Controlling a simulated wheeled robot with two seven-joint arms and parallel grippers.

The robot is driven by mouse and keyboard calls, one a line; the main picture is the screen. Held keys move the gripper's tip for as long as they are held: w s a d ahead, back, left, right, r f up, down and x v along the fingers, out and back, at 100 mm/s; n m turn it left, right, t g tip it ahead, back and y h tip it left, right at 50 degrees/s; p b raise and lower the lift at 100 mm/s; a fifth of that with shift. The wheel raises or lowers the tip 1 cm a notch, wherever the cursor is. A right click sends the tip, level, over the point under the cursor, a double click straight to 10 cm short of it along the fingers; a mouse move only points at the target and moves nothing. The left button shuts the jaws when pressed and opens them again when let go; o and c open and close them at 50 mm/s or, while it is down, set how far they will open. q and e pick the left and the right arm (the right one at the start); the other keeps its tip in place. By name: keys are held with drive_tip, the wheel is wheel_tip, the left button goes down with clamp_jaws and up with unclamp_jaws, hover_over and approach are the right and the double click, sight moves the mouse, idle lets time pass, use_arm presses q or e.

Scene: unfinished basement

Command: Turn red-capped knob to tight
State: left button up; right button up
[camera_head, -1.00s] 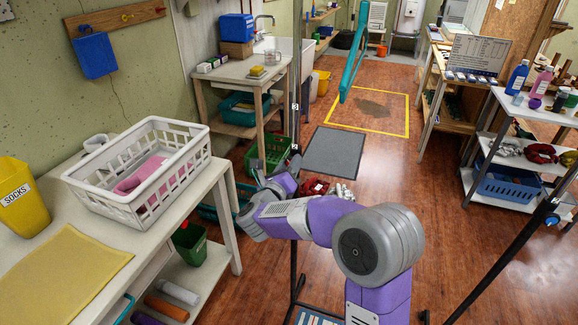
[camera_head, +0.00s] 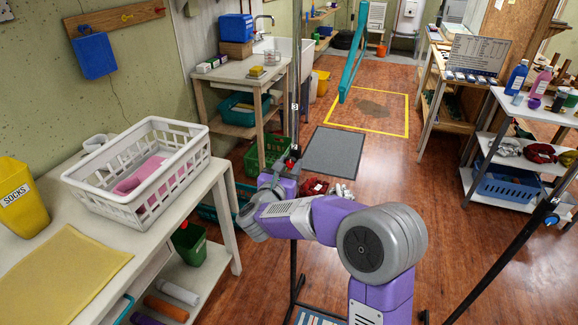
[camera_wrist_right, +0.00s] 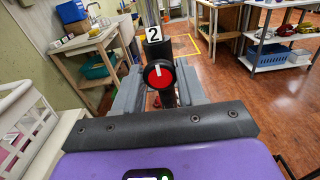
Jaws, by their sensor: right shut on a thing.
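The red-capped knob (camera_wrist_right: 159,73) has a black rim and a white line that stands nearly upright in the right wrist view. It sits on a dark upright post, just below a white label marked 2 (camera_wrist_right: 153,34). My right gripper (camera_wrist_right: 159,88) has a grey finger on each side of the knob and is shut on it. In the head view the right gripper (camera_head: 287,168) is at the post, partly hidden by its own wrist, with a bit of red showing. My left gripper is not in view.
A white table with a white basket (camera_head: 140,205) and yellow socks bin (camera_head: 22,195) stands left. A shelf unit (camera_head: 545,110) stands right. A dark slanted pole (camera_head: 500,252) crosses the right foreground.

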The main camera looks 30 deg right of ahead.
idle(0.4)
drive_tip(key=o, duration=1)
drive_tip(key=shift+o, duration=0.2)
drive_tip(key=v, duration=0.7)
drive_tip(key=shift+s+a+p, duration=0.2)
drive_tip(key=shift+p, duration=0.1)
